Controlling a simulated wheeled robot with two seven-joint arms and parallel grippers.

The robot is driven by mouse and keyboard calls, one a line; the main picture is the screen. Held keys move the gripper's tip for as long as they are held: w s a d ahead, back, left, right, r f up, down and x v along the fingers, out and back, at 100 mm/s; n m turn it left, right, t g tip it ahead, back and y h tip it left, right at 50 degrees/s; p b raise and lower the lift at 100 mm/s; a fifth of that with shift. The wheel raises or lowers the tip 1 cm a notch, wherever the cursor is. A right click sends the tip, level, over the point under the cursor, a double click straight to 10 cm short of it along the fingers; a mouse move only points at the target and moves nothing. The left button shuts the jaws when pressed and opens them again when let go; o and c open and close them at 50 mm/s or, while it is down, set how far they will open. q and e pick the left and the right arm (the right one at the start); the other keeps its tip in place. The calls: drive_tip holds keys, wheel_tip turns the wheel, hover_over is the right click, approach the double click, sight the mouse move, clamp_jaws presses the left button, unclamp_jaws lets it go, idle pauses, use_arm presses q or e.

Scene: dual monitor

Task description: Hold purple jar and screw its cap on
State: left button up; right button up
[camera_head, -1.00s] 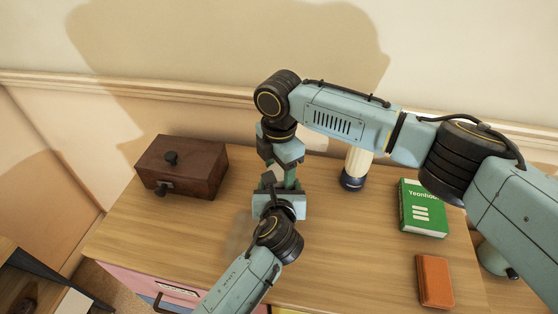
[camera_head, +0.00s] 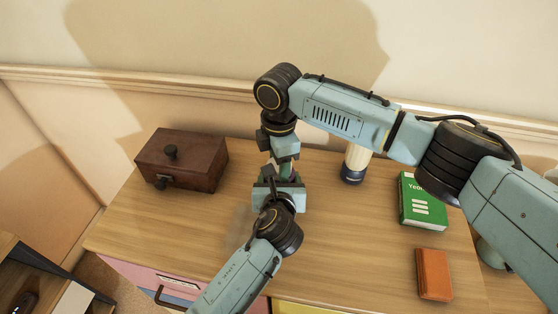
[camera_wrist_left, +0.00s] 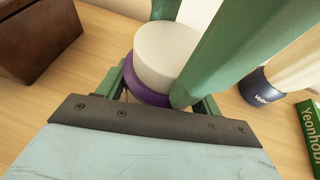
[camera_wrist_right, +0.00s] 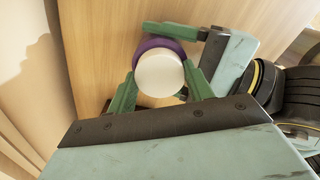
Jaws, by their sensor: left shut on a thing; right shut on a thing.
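The purple jar (camera_wrist_left: 146,93) shows in the left wrist view as a purple band just under its white cap (camera_wrist_left: 166,52). In the right wrist view the round white cap (camera_wrist_right: 160,74) is seen from above, with purple (camera_wrist_right: 158,44) behind it. My left gripper (camera_head: 284,186) comes from the front and is shut on the jar. My right gripper (camera_head: 287,166) points down from above, its green fingers on either side of the cap and shut on it. The cap sits on or right against the jar; the exact seating cannot be told. In the head view the grippers hide most of both.
A dark wooden box (camera_head: 183,160) stands on the desk at the left. A white and navy bottle (camera_head: 353,168) stands behind my right arm. A green book (camera_head: 423,205) and an orange book (camera_head: 434,274) lie at the right. The desk's front middle (camera_head: 345,250) is clear.

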use_arm(q)
drive_tip(key=shift+d, duration=0.15)
use_arm(e)
drive_tip(key=shift+w, duration=0.1)
drive_tip(key=o, duration=1)
drive_tip(key=shift+o, duration=0.4)
use_arm(q)
drive_tip(key=shift+a, duration=0.2)
use_arm(e)
drive_tip(key=shift+r, duration=2.3)
